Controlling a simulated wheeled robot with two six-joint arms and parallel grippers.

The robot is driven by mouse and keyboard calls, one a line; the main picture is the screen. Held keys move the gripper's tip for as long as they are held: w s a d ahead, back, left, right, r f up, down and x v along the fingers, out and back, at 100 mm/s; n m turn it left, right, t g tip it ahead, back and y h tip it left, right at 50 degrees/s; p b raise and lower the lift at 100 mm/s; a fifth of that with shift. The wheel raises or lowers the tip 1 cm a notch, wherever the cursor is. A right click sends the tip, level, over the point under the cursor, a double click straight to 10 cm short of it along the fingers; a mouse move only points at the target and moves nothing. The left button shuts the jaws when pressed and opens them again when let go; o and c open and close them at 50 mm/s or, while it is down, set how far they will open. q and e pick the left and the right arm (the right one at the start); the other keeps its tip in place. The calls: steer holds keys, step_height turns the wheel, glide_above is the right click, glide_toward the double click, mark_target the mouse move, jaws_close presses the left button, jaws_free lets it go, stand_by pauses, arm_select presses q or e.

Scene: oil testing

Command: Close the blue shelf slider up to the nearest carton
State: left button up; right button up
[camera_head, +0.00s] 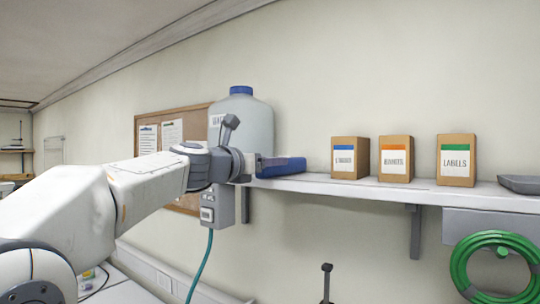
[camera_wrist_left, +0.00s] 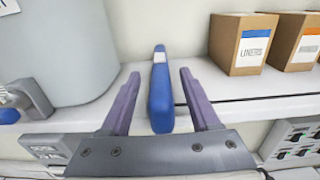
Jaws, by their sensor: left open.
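The blue shelf slider (camera_head: 282,166) is on the white shelf, left of the cartons. In the left wrist view the slider (camera_wrist_left: 161,98) is a narrow blue upright piece with a pale patch near its top. The nearest carton (camera_head: 344,170) is brown with a blue-topped label; it also shows in the left wrist view (camera_wrist_left: 229,45). A clear stretch of shelf lies between slider and carton. My left gripper (camera_wrist_left: 160,74) is open, one finger on each side of the slider, with visible gaps. In the head view its fingers are mostly hidden. My right gripper is not in view.
The shelf (camera_head: 320,184) also bears an orange-label carton (camera_head: 396,170), a green-label carton (camera_head: 456,176) and a grey tray (camera_head: 520,184). A large blue-capped jug (camera_head: 255,118) stands behind my left wrist. A green hose coil (camera_head: 462,262) hangs below right.

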arm_select(q)
steer(key=shift+w+d, duration=0.15)
steer(key=shift+w, duration=0.05)
jaws_close()
steer(key=shift+f, duration=0.1)
stand_by(1.3)
